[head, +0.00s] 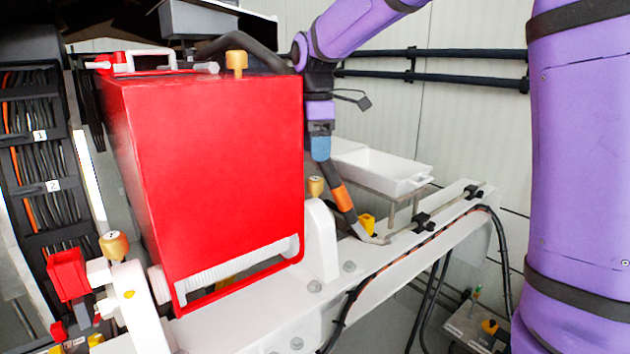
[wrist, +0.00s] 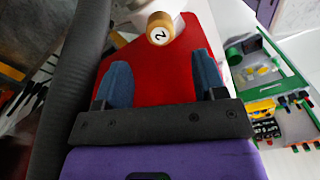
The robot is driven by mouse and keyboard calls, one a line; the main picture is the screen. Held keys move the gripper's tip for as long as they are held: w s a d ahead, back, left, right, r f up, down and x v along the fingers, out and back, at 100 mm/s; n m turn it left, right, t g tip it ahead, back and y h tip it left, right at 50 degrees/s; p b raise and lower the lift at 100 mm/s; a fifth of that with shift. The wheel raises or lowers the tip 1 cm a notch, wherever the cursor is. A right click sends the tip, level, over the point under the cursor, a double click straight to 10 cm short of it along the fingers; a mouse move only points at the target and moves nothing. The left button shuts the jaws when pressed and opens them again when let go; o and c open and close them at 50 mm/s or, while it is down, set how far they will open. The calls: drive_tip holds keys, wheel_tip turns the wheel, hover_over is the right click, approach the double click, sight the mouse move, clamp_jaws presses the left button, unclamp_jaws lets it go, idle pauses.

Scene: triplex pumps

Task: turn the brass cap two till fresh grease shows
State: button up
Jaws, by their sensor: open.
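In the wrist view a brass cap with a black 2 on its top (wrist: 160,27) sits just beyond my fingertips, roughly centred between them. My gripper (wrist: 160,72) has two blue fingers, spread apart with nothing between them. In the head view my gripper (head: 320,152) points down behind the right edge of the red housing, and only part of it shows. A brass cap (head: 316,187) stands on a white bracket just below it and appears to be the same cap; its number is not readable there. No grease is visible at the cap.
The large red housing (head: 205,170) blocks much of the head view. Other brass caps stand on its top (head: 236,62) and at the front left (head: 114,246). A white tray (head: 380,172) is behind. A grey hose (wrist: 72,85) runs along the left of the wrist view.

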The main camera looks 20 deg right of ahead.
sight(315, 178)
wheel_tip(315, 178, down, 8)
drive_tip(key=shift+r, duration=0.1)
idle(0.4)
drive_tip(key=c, duration=0.9)
